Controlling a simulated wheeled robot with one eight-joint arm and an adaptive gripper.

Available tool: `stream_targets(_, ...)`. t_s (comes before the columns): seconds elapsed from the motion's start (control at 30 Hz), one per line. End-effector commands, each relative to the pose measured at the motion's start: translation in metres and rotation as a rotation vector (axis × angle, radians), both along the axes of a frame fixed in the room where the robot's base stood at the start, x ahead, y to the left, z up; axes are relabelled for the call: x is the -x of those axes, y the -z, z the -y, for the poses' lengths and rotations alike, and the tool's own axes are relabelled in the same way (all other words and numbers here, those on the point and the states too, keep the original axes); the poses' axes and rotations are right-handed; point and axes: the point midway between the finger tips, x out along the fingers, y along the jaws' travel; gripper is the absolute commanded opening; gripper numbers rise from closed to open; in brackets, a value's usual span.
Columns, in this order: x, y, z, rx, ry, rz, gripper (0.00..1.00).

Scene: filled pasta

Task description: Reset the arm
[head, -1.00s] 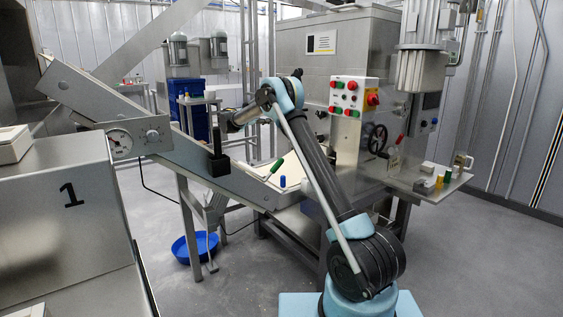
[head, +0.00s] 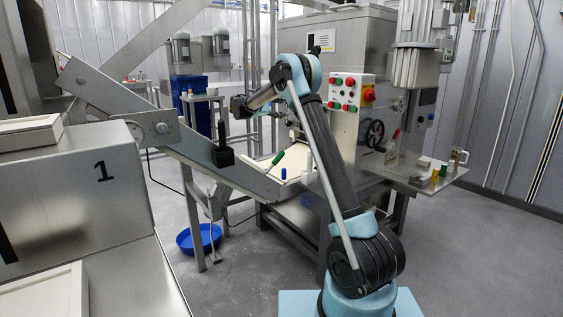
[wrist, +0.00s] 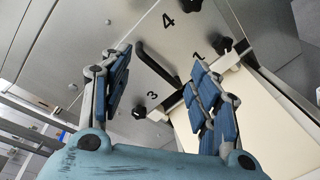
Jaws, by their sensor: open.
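My arm rises from its light-blue base in the middle of the head view, with the elbow high and the forearm reaching left. My gripper (head: 238,108) is at the forearm's end, small in that view, above the sloping metal conveyor (head: 190,145). In the wrist view my gripper (wrist: 165,95) shows its two blue-padded fingers spread apart with nothing between them. Beyond them is a metal panel (wrist: 110,50) with black knobs, a black lever handle (wrist: 155,65) and the numbers 4, 3 and 1. A pale board (wrist: 255,115) lies behind the right finger.
A metal cabinet marked 1 (head: 80,195) stands at left. A machine with a button panel (head: 347,103) stands behind my arm. A green-handled tool (head: 278,158) and blue cap (head: 284,173) sit near the conveyor's low end. A blue basin (head: 198,238) is on the floor.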

Motion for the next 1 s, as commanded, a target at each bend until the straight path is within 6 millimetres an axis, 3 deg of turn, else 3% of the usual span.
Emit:
stream_targets(0.27, 0.054, -0.017, 0.064, -0.162, 0.054, -0.015, 0.56)
stream_targets(0.5, 0.113, -0.022, 0.114, -0.313, 0.108, -0.021, 0.56)
stream_targets(1.0, 0.26, -0.005, 0.194, -0.629, 0.243, -0.018, 0.56)
